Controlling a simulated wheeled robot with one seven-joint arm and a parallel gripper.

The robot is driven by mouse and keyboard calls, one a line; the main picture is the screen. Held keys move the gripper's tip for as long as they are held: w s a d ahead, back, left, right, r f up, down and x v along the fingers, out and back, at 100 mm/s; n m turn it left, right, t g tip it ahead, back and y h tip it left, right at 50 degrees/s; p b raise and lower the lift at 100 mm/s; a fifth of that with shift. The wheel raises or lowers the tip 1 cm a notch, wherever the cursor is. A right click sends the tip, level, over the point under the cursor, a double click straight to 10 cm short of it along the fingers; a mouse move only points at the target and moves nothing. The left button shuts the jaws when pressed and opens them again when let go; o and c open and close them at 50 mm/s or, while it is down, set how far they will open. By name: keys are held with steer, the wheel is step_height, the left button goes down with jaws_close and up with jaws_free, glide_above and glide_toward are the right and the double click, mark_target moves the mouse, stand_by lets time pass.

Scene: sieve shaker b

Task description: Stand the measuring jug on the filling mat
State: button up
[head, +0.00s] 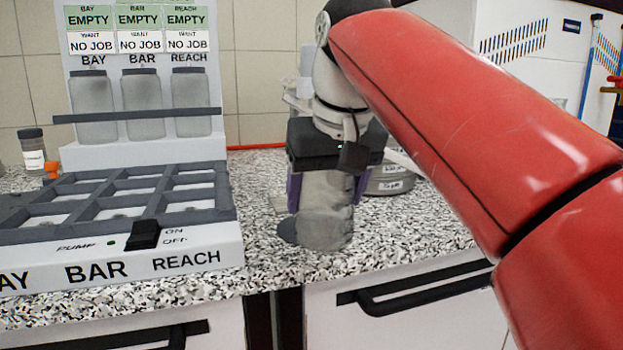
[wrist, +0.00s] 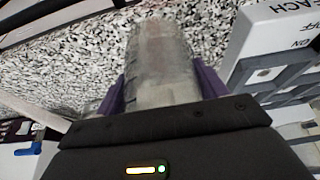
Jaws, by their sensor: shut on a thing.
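The measuring jug (head: 326,215), a cloudy grey translucent vessel, is between the purple fingers of my gripper (head: 327,190), below its dark palm. My gripper is shut on it. In the wrist view the jug (wrist: 160,50) runs away from the palm, with one finger on each side. Its lower end is low over the speckled counter, near the front edge; I cannot tell whether it touches. A dark rounded part shows at its lower left in the head view. I cannot make out the filling mat in either view.
A pump stand (head: 190,262) labelled BAY, BAR and REACH, with a gridded tray and three grey jars, stands left of the jug. Labelled round sieves or tins (head: 392,181) sit behind it on the right. Free counter (head: 420,222) lies to the right.

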steer(key=shift+w+a, duration=0.3)
steer(key=shift+w, duration=0.65)
steer(key=w, duration=0.2)
steer(key=w+a, duration=0.1)
steer(key=shift+w+f+p, duration=0.2)
steer(key=shift+f+p, duration=0.1)
steer(key=shift+f, duration=0.05)
steer(key=shift+f, duration=0.15)
steer(key=o, duration=1)
